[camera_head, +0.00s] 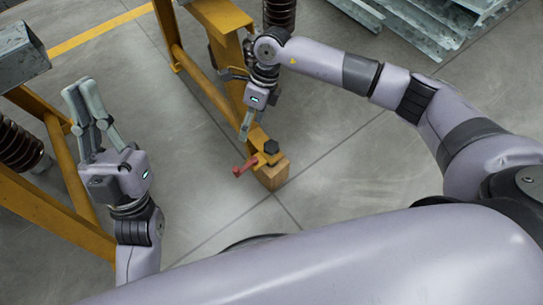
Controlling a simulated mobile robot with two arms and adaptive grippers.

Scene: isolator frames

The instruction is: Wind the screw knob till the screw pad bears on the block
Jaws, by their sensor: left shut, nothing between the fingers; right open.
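A small yellow bracket (262,160) sits at the wooden block (275,178) at the end of a yellow beam. A black knob (271,147) is on top of the bracket. A red piece (245,166) with a rounded end sticks out to its left. I cannot make out the screw pad or whether anything touches the block. My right gripper (245,135) is open and points down, just above and left of the black knob, apart from it as far as I can see. My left gripper (80,88) is shut and empty, pointing up at the left, far from the bracket.
Yellow frames (178,55) with dark coil springs (18,146) stand at the left and top. A grey metal beam end (20,52) is at upper left. Galvanised metal parts (425,25) lie at upper right. The grey floor (335,170) right of the block is clear.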

